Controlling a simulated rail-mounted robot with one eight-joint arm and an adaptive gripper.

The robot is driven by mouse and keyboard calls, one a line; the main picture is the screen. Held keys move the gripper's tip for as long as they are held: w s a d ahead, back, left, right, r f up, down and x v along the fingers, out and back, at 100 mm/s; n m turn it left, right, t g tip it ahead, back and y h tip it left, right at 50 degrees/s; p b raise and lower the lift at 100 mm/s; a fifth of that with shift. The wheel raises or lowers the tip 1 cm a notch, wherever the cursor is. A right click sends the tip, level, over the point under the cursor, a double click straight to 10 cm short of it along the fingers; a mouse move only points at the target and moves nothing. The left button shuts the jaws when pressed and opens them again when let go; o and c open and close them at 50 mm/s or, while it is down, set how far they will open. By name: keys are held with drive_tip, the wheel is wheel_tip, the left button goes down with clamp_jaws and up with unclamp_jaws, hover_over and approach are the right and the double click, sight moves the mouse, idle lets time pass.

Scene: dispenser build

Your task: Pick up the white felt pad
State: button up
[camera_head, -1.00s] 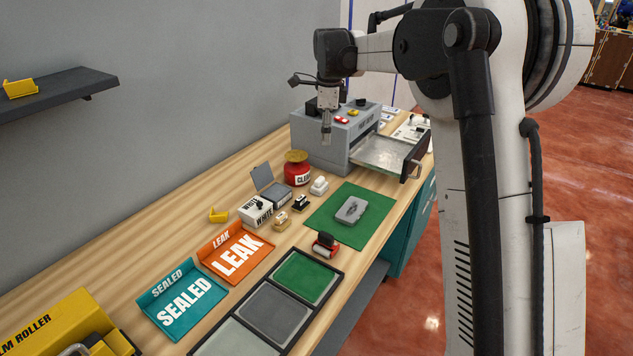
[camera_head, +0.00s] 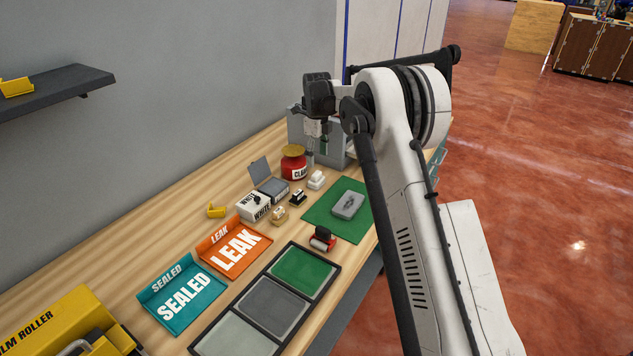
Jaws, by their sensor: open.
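A small white block-like piece (camera_head: 316,180), which looks like the white felt pad, sits on the wooden bench just right of the red jar and left of the green mat. It stands in a row with a black piece (camera_head: 298,198) and a tan piece (camera_head: 280,215). My gripper (camera_head: 311,155) is open and points down, beyond the white piece in the picture and close beside the red jar. Its fingertips are small here, and I cannot tell their exact height above the bench.
A red jar (camera_head: 293,168) with a gold lid, an open grey tin (camera_head: 272,187) and a white film box (camera_head: 253,206) stand nearby. A grey case (camera_head: 348,204) lies on the green mat (camera_head: 322,217). A grey drawer unit (camera_head: 297,124) is partly hidden behind my arm.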

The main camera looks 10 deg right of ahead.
sight(316, 173)
drive_tip(key=shift+s+a+f, duration=0.1)
drive_tip(key=shift+a+f, duration=0.05)
drive_tip(key=shift+f, duration=3.6)
drive_tip(key=shift+c, duration=0.4)
drive_tip(key=c, duration=1.1)
